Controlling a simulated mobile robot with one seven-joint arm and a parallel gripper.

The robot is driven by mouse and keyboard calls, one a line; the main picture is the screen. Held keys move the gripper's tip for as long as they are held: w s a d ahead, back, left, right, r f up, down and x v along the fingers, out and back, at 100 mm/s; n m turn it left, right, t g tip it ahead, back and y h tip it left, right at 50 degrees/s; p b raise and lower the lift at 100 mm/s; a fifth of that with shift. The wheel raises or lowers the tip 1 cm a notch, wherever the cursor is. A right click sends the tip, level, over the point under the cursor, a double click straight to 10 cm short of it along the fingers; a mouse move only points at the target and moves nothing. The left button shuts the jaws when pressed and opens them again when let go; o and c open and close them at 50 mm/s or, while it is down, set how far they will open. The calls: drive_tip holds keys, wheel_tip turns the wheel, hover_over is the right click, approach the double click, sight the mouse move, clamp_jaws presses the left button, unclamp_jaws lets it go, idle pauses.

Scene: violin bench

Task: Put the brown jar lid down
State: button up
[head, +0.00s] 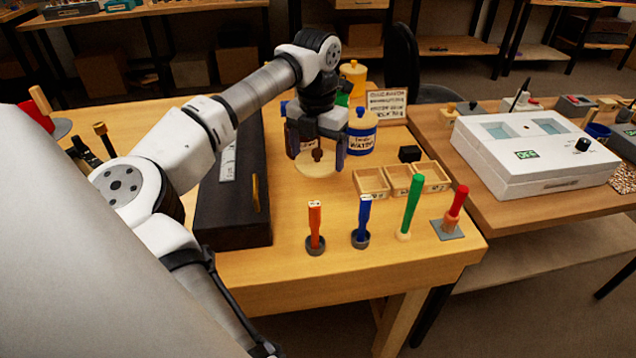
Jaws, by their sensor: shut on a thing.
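The brown jar lid (317,155) shows as a small dark brown shape between the fingers of my gripper (317,149). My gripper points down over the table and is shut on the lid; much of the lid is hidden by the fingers. A round pale wooden disc (318,168) lies on the table just below the lid. I cannot tell whether the lid touches it. A jar with a pale label (307,144) is partly hidden behind my gripper.
A blue jar labelled water (361,138) stands close right of my gripper. A sign (386,104) stands behind it. A wooden compartment tray (372,181) is to the right, a dark case (232,216) to the left. Upright handled tools (315,226) stand in front; clear table lies between.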

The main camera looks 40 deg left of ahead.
sight(316, 151)
wheel_tip(316, 151, down, 9)
drive_tip(key=shift+r+p, duration=0.1)
drive_tip(key=shift+p, duration=0.25)
drive_tip(key=shift+f, duration=0.2)
drive_tip(key=o, duration=0.8)
drive_tip(key=shift+o, duration=0.2)
drive_tip(key=shift+r, duration=0.1)
wheel_tip(316, 151, up, 12)
drive_tip(key=shift+r+b, duration=0.1)
drive_tip(key=shift+b, duration=0.35)
drive_tip(key=shift+s, duration=0.1)
